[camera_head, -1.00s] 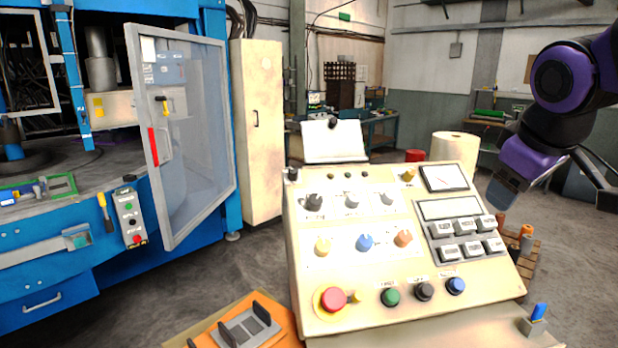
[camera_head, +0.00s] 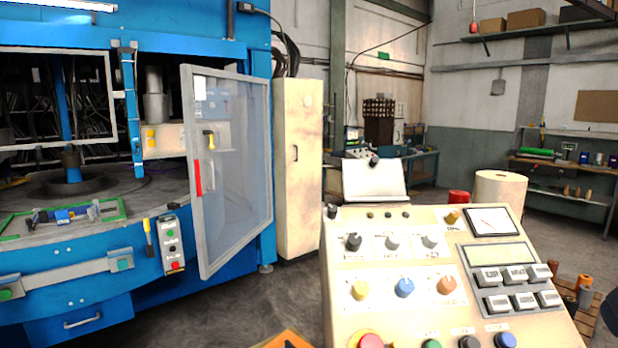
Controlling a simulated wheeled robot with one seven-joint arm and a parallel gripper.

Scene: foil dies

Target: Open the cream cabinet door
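The cream cabinet (camera_head: 299,200) is a tall narrow locker standing behind the blue machine's open clear door. Its cream door (camera_head: 301,120) looks shut, with a small dark handle (camera_head: 295,153) about halfway up. The cabinet's left edge is close to the blue machine. My gripper is not in view; only a dark piece, which may be my arm, shows at the lower right edge.
The blue machine (camera_head: 100,300) fills the left, its framed clear door (camera_head: 235,150) swung out in front of the cabinet's left side. A cream control console (camera_head: 380,270) stands in the right foreground.

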